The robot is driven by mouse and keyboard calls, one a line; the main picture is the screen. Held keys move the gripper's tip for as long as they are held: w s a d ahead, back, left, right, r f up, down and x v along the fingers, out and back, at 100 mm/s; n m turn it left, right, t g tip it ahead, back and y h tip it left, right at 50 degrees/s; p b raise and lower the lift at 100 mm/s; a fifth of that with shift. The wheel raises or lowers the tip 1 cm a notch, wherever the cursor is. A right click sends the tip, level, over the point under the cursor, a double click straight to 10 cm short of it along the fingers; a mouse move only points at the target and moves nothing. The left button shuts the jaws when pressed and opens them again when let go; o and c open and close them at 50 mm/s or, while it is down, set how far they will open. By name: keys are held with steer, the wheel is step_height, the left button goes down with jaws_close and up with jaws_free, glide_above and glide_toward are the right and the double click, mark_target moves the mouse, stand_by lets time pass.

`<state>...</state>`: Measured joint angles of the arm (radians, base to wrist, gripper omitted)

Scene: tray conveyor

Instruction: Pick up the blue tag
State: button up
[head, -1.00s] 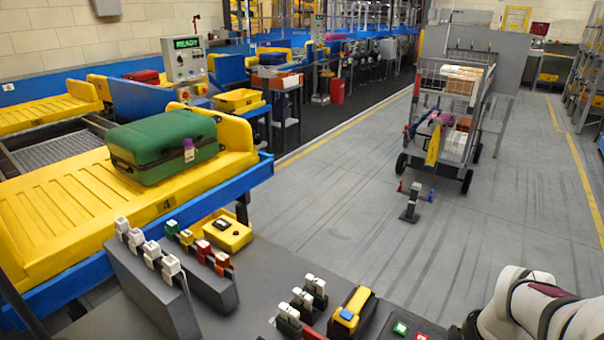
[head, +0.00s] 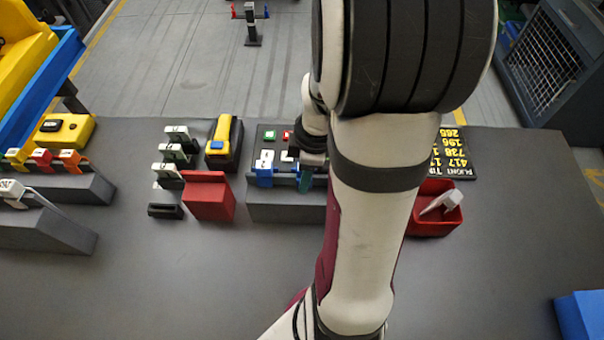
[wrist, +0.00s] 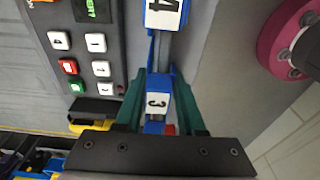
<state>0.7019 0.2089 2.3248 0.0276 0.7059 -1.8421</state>
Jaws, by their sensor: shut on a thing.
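My gripper (wrist: 160,80) has green fingers, shut on a blue tag (wrist: 157,103) with a white face marked 3. In the head view my gripper (head: 305,178) is low at the dark rack (head: 285,208) on the desk, partly behind my arm. A second blue tag (wrist: 165,14), with a white face marked 4, stands just beyond the fingertips in line with the held one. In the head view a blue tag (head: 265,167) stands in the rack left of my gripper. I cannot tell whether the held tag is clear of the rack.
A red bin (head: 436,222) holding a white item and a flight board (head: 455,155) are to the right. The front desk is clear.

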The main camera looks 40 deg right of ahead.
jaws_close()
step_height(320, 180, up, 17)
steer(key=s+d, duration=0.9)
steer(key=d, duration=0.1)
steer(key=shift+d+f, duration=0.25)
steer(key=shift+d, duration=0.1)
step_height(320, 180, up, 6)
steer(key=shift+r, duration=0.25)
stand_by(0.4)
